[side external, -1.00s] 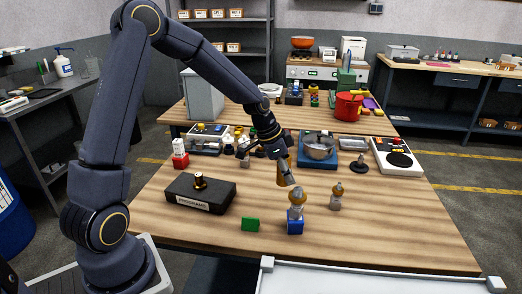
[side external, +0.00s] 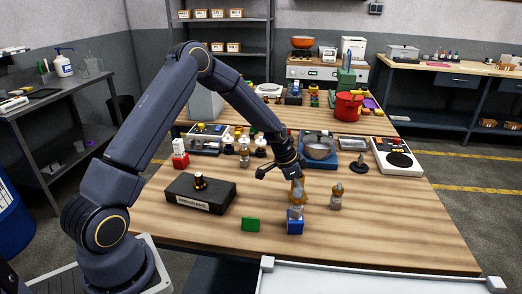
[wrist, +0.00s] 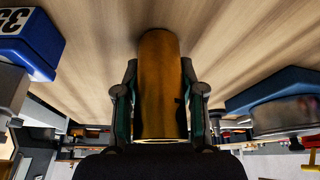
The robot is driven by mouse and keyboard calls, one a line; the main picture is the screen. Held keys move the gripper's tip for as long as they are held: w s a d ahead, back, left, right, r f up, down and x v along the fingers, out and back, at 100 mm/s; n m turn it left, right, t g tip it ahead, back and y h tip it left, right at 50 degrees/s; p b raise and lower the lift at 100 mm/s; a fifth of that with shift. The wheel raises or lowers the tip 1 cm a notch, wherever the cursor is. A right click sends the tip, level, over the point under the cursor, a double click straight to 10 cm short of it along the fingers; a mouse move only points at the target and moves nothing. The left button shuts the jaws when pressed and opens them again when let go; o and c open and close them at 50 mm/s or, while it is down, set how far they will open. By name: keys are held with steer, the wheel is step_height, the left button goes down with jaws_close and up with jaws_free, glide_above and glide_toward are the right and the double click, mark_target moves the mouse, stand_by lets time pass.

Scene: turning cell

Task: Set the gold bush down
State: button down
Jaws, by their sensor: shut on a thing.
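The gold bush (wrist: 160,85) is a plain gold cylinder. In the wrist view it stands out between the two fingers of my gripper (wrist: 160,100), which is shut on it, with bare wood beyond.
A small grey and gold piece (side external: 336,197) stands right. A blue scale with a pan (side external: 318,160) is behind. The right front of the table is clear.

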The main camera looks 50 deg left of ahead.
steer(key=shift+f, duration=0.1)
steer(key=c, duration=0.7)
jaws_free()
steer(key=v, duration=1.2)
steer(key=s+d+r+n+y, duration=0.2)
steer(key=s+d+r, duration=0.3)
steer(key=s+r, duration=0.8)
steer(key=s+d+n+t, duration=0.1)
steer(key=s+n, duration=0.3)
steer(key=s, duration=1)
steer(key=shift+s+d+r+t, duration=0.3)
steer(key=shift+d+r, duration=0.15)
steer(key=shift+d, duration=0.05)
